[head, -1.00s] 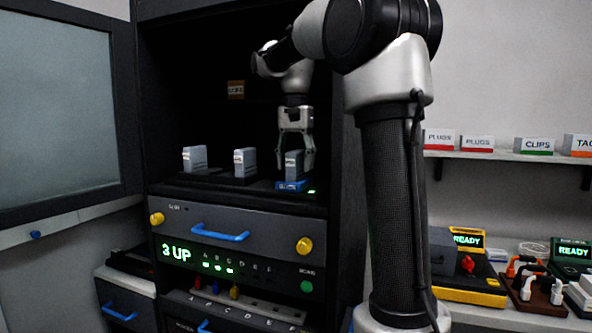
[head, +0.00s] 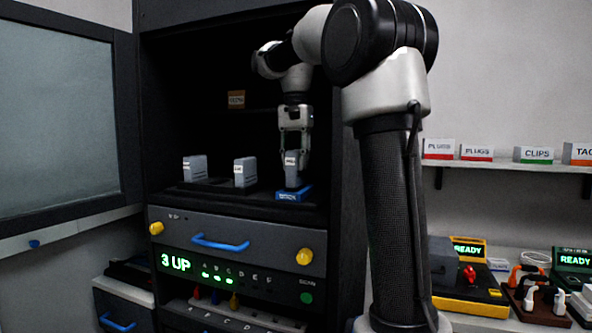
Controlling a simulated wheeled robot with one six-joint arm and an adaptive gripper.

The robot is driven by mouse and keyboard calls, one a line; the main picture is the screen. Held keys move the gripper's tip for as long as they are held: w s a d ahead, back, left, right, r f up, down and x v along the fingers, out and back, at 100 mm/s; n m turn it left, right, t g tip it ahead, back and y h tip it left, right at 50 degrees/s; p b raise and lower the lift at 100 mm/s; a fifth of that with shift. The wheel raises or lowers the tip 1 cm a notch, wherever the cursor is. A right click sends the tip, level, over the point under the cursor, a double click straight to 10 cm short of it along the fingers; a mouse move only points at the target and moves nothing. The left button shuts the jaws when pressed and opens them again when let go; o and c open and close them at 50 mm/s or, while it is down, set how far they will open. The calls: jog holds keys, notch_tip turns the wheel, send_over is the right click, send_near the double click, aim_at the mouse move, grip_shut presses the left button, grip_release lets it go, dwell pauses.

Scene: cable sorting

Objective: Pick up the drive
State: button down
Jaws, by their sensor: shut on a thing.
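Three grey drives stand upright in a row on a dark shelf inside the cabinet: a left drive (head: 195,169), a middle drive (head: 246,172) and a right drive (head: 291,170). The right drive stands at a blue base (head: 294,194) near the shelf's right end. My gripper (head: 293,152) points straight down and is shut on the right drive, its fingers at the drive's upper part. Whether the drive's bottom touches the blue base is too small to tell.
Below the shelf is a drawer with a blue handle (head: 221,243) and yellow knobs. A green display (head: 176,262) reads "3 UP". An open cabinet door (head: 65,125) stands at the left. A wall shelf with labelled boxes (head: 478,153) is at the right.

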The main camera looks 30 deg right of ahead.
jog(key=s+a+r, duration=0.4)
jog(key=s+a, duration=0.6)
jog(key=a, duration=0.5)
jog(key=shift+r, duration=0.15)
